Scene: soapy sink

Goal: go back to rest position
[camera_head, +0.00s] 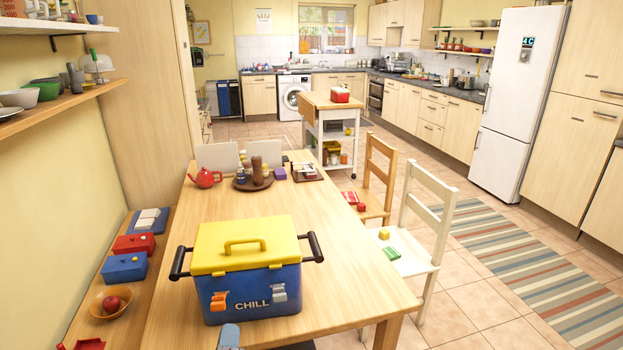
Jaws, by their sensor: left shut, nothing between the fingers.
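Only a small blue-grey tip of my left gripper (229,337) shows, at the bottom edge just in front of the cooler box. It is shut with nothing held. The rest of that arm is out of the picture. My right gripper is not in view. The blue cooler box (252,303) with a yellow lid (245,246) stands on the near part of the wooden table (340,285). Its lid is down, and its front has latches and the word CHILL.
A red teapot (205,178) and a round dark tray (252,186) are at the table's far end. A white chair (424,237) and a wooden chair (375,190) stand at right. A side bench with boxes and a bowl (111,302) runs along the left wall.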

